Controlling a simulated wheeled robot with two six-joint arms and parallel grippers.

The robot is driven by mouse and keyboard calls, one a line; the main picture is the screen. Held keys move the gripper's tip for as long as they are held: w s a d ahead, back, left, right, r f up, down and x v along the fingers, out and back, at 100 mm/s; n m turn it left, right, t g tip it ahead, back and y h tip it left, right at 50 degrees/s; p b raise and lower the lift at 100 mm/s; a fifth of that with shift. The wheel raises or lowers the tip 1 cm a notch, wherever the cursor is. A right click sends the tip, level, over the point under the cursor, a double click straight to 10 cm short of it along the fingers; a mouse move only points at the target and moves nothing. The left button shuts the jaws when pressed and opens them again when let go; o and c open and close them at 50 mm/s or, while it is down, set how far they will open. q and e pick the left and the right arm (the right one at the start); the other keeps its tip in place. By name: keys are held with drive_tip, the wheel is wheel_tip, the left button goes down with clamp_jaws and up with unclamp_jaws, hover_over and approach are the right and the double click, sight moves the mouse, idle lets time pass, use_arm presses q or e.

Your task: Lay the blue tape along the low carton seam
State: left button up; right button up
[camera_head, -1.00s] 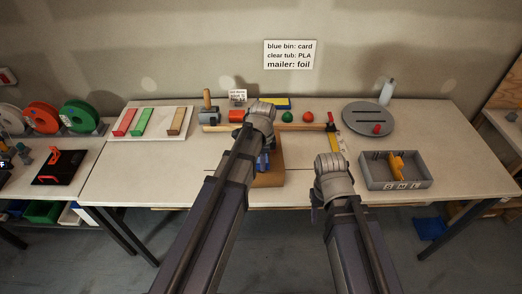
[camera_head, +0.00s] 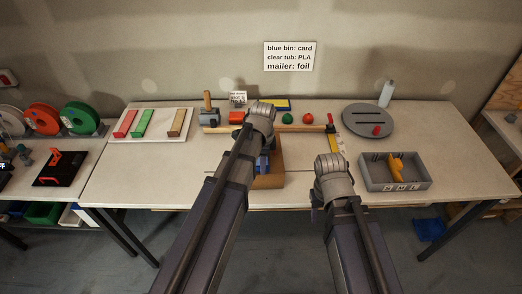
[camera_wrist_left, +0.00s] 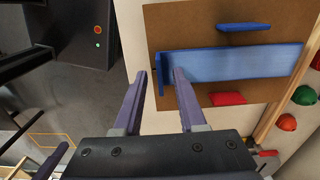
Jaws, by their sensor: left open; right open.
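The brown carton (camera_head: 274,180) lies flat at the front middle of the table, partly hidden by my left arm. In the left wrist view, the blue tape (camera_wrist_left: 240,64) lies as a broad strip across the carton (camera_wrist_left: 190,20). A thin blue bar (camera_wrist_left: 159,62) stands across the strip's left end. A separate blue piece (camera_wrist_left: 243,27) sits beside the strip. My left gripper (camera_wrist_left: 161,76) is open; the blue bar appears between its fingertips, with no grip visible. My right gripper (camera_head: 317,204) is open and empty near the table's front edge, its fingers mostly hidden.
A red piece (camera_wrist_left: 228,99) lies on the carton across from the blue piece. A grey divided box (camera_head: 395,184) stands right and a grey disc (camera_head: 368,120) behind it. A wooden bar (camera_head: 290,128) lies behind the carton. The front left tabletop is clear.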

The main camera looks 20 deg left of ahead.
use_arm(q)
wheel_tip(320, 180, up, 7)
drive_tip(key=p, duration=0.6)
drive_tip(key=shift+p, duration=0.3)
idle(0.7)
drive_tip(key=s+d+f+n+b, duration=0.3)
drive_tip(key=s+d+n, duration=0.2)
drive_tip(key=s, duration=0.2)
drive_tip(key=s+d+f+n+y+b, duration=0.1)
drive_tip(key=s+d+f+n+b, duration=0.1)
drive_tip(key=s+d+n, duration=0.3)
drive_tip(key=s+b, duration=0.1)
drive_tip(key=s, duration=0.2)
drive_tip(key=shift+f+n, duration=0.3)
drive_tip(key=shift+f, duration=0.1)
